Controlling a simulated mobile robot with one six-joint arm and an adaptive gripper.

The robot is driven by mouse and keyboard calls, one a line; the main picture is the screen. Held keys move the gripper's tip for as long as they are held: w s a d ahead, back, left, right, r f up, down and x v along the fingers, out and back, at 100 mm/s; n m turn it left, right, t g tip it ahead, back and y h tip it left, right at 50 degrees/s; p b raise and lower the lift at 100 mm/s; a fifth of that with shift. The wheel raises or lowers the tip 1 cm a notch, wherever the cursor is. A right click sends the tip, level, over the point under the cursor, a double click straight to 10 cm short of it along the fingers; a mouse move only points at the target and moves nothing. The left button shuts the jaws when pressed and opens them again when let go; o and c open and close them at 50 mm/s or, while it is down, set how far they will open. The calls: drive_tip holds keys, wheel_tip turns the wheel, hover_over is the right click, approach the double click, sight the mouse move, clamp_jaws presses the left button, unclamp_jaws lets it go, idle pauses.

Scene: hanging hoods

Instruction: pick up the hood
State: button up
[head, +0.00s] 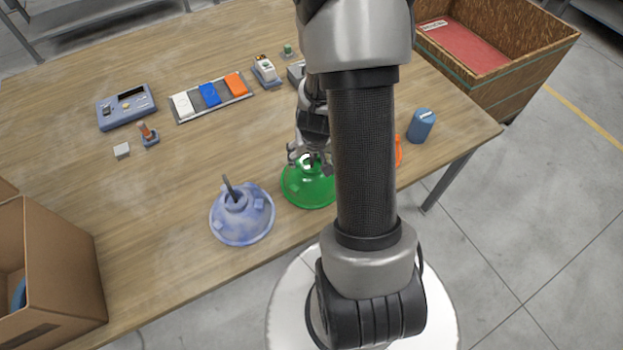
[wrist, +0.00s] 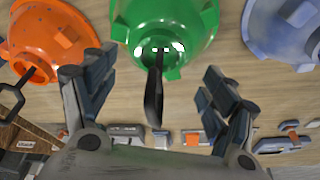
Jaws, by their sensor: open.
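A green hood (head: 305,190) sits on the wooden table near its front edge, partly hidden by my arm. My gripper (head: 310,160) is over its top, open. In the wrist view the two fingers of my gripper (wrist: 155,75) stand apart, with the dark upright stem of the green hood (wrist: 165,22) between them; I cannot tell whether they touch. A pale blue hood (head: 240,220) with a dark stem sits to the left; it also shows in the wrist view (wrist: 275,35). An orange hood (head: 398,152) is mostly hidden behind my arm; the wrist view shows it more fully (wrist: 50,35).
A blue canister (head: 421,126) stands near the table's right edge. A tray with white, blue and orange blocks (head: 212,97) and a grey-blue device (head: 126,107) lie farther back. A cardboard box (head: 60,260) is at left, a wooden crate (head: 510,85) at right. The table's left middle is fairly clear.

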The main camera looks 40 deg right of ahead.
sight(312, 164)
drive_tip(key=b+x, duration=0.1)
drive_tip(key=x, duration=0.1)
drive_tip(key=b+x, duration=0.2)
drive_tip(key=x, duration=0.1)
drive_tip(key=shift+w+d+f, duration=0.2)
drive_tip(key=shift+w+d, duration=0.05)
drive_tip(key=shift+w, duration=0.1)
drive_tip(key=shift+r, duration=0.1)
drive_tip(key=shift+c, duration=0.5)
drive_tip(key=c, duration=1.6)
drive_tip(key=shift+c, duration=0.5)
drive_tip(key=shift+r, duration=0.2)
